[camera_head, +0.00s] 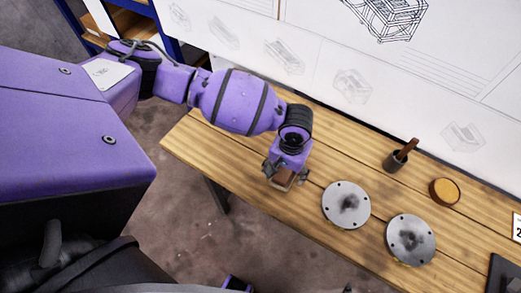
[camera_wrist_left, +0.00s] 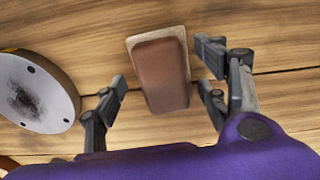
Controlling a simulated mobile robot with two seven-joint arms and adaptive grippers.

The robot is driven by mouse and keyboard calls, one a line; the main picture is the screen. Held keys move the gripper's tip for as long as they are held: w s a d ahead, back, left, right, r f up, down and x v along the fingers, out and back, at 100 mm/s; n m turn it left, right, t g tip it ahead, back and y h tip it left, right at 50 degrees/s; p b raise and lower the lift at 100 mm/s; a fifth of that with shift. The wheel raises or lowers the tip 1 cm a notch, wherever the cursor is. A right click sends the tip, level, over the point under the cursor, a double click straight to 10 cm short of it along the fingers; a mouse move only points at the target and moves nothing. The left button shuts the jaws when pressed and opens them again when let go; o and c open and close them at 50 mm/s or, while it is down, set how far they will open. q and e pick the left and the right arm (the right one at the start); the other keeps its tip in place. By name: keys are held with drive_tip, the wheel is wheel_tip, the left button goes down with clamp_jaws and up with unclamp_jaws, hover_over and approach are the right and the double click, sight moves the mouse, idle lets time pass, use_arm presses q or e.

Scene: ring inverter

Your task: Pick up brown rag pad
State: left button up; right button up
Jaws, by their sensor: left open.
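The brown rag pad (camera_wrist_left: 160,75) is a brown block with a paler layer along its far and right edges, over the wooden table in the left wrist view. In the head view my left gripper (camera_head: 285,175) points down above the left part of the table. The pad (camera_head: 283,181) shows there only in part, between the fingers. My right gripper is not in view.
A drawing board (camera_head: 350,70) borders the back.

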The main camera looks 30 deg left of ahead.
sight(287, 173)
use_arm(q)
drive_tip(key=shift+r, duration=0.1)
drive_tip(key=c, duration=1.3)
drive_tip(key=shift+c, duration=0.7)
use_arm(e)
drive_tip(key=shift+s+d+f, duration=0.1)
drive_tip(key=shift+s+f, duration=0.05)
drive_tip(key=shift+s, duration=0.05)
use_arm(q)
drive_tip(key=shift+s, duration=0.1)
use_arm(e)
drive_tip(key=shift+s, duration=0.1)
use_arm(q)
drive_tip(key=shift+r, duration=0.5)
drive_tip(key=r, duration=0.3)
drive_tip(key=shift+s+d+p, duration=0.15)
drive_tip(key=shift+d+p, duration=0.15)
drive_tip(key=shift+p, duration=0.05)
drive_tip(key=s+d+r+p, duration=0.2)
drive_tip(key=s+d+r, duration=0.6)
drive_tip(key=s+r, duration=0.1)
drive_tip(key=shift+s, duration=0.65)
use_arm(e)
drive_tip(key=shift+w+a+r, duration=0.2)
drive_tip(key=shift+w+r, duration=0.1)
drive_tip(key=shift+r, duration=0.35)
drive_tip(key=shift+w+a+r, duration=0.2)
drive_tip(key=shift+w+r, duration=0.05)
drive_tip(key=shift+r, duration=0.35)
